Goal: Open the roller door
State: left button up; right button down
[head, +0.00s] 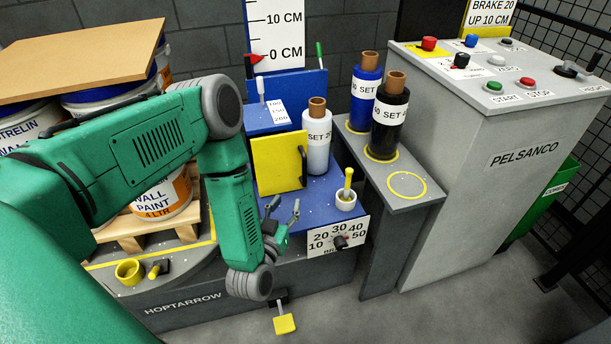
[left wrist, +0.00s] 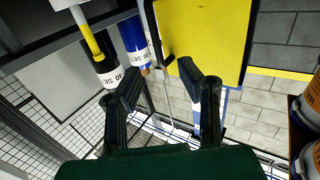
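The roller door appears to be the yellow panel (head: 277,164) on the blue machine, with a dark handle (head: 303,169) at its right edge. The panel looks shut against the blue housing. In the left wrist view the yellow panel (left wrist: 208,35) fills the upper middle, and its dark handle (left wrist: 168,60) shows near the left fingertip gap. My left gripper (head: 284,208) is below and in front of the panel, fingers spread, with nothing between them. It also shows open in the left wrist view (left wrist: 158,72), apart from the handle. My right gripper is out of view.
A white film roll (head: 317,145) stands right of the panel. A white cup with a yellow tool (head: 345,198) and a dial plate (head: 338,236) are close to my gripper. Blue (head: 365,92) and black (head: 388,122) rolls stand on a grey shelf. Paint pails (head: 165,195) sit left.

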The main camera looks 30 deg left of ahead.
aim_at(303, 173)
pick_arm(q)
jog(key=b+x, duration=0.2)
jog(key=x, duration=0.2)
jog(key=b+x, duration=0.2)
jog(key=x, duration=0.2)
jog(key=b+x, duration=0.2)
jog(key=x, duration=0.1)
jog(key=shift+w+d, duration=0.15)
jog(key=shift+w, duration=0.3)
jog(key=shift+w+a+b, duration=0.25)
jog(key=shift+w+b, duration=0.1)
jog(key=shift+w, duration=0.15)
jog(key=shift+w+d+r, duration=0.1)
jog(key=shift+d, duration=0.2)
grip_shut()
jog(key=shift+a, duration=0.15)
